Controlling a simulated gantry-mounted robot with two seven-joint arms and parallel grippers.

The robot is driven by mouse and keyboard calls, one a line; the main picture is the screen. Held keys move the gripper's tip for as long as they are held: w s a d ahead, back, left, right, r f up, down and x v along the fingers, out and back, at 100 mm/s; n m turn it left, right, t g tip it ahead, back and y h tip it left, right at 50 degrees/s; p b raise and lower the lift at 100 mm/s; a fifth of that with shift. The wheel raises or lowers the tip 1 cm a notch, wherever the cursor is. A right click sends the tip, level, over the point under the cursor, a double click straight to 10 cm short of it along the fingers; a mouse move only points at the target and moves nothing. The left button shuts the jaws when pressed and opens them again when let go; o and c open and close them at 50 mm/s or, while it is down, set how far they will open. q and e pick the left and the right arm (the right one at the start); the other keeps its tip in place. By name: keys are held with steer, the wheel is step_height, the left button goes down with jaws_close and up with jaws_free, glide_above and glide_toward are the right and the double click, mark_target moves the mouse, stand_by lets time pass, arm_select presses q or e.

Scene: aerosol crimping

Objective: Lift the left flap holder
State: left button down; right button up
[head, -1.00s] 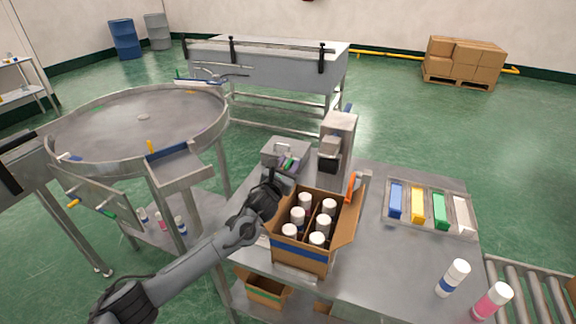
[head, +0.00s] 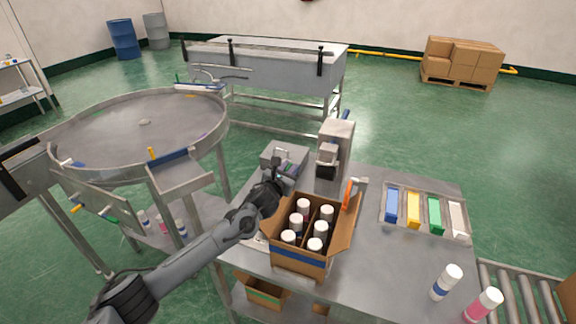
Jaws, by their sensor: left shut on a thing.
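An open cardboard box (head: 297,262) with several white-capped cans stands on the grey metal table. An orange flap holder (head: 347,193) sits at the top of its right flap. My left gripper (head: 275,180) is at the box's left rear corner, slightly above the rim. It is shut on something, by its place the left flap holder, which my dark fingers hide. Whether the holder still touches the left flap cannot be told. My right gripper is not in view.
A crimping machine (head: 334,150) stands behind the box, with a small grey bin (head: 284,158) to its left. A tray (head: 424,232) of coloured blocks and two loose cans (head: 446,283) are on the right. Bare table lies between box and tray.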

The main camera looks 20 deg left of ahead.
arm_select(q)
steer(key=r+p, duration=0.1)
steer(key=w+r+g+p, duration=0.1)
steer(key=r+g+p, duration=0.1)
steer(key=p, duration=0.1)
steer(key=shift+w+a, duration=0.25)
steer(key=shift+w, duration=0.15)
steer(key=shift+w+g, duration=0.25)
steer(key=shift+g, duration=0.25)
steer(key=shift+w+g, duration=0.35)
steer(key=shift+g, duration=0.15)
steer(key=shift+w+a+r+g, duration=0.1)
steer(key=shift+w+r+g, duration=0.15)
steer(key=shift+w+g, duration=0.35)
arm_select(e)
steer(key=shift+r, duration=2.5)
arm_select(q)
steer(key=shift+b, duration=0.3)
steer(key=shift+g, duration=0.3)
